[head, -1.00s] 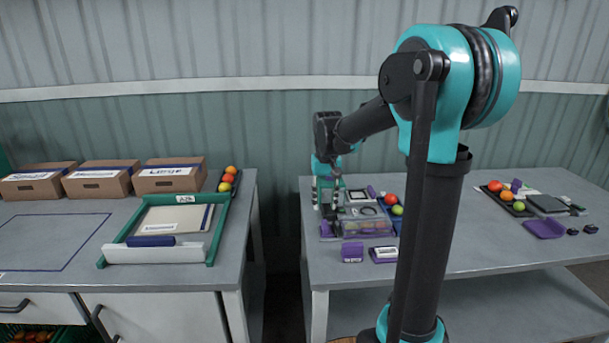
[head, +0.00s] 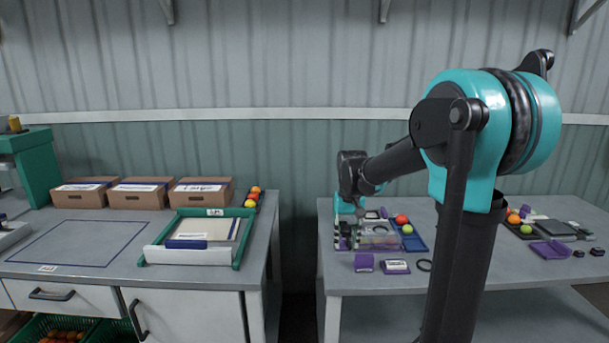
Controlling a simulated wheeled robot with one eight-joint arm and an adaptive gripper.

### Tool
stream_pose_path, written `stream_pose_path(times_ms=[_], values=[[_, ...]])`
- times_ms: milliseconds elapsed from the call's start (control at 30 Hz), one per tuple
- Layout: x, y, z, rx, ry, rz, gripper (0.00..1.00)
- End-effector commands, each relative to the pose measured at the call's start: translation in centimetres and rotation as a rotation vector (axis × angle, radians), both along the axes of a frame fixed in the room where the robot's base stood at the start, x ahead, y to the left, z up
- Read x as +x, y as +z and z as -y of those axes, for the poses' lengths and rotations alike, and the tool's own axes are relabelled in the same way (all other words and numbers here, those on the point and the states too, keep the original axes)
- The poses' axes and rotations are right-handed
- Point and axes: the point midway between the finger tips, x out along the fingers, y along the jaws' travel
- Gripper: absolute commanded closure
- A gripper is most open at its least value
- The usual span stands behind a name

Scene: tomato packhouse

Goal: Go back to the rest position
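My gripper (head: 350,232) points down at the left end of the right-hand table (head: 475,272), at the far end of my bent arm. It is beside or over a clear box (head: 378,241); whether it touches the box cannot be told. Its fingers are small and partly lost against the things behind them, so their opening is unclear. No object can be made out between them.
A blue tray (head: 418,243) with a red and a green tomato stands right of the gripper. The left bench (head: 105,279) carries cardboard boxes (head: 203,191) and a green-framed tray (head: 237,263). A gap separates bench and table.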

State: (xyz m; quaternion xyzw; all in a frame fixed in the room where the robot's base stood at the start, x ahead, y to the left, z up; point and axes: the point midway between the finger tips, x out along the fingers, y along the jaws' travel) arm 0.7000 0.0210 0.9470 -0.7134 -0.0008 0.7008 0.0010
Motion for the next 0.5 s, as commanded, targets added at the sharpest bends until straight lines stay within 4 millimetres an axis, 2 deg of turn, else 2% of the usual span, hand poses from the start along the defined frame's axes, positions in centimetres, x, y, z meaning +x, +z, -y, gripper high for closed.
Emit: stream_pose_path(times_ms=[267, 500], values=[[-2.8, -1.3, 1.2, 0.006, -0.001, 0.047, 0.64], [-6.9, -3.4, 2.7, 0.01, -0.002, 0.117, 0.64]])
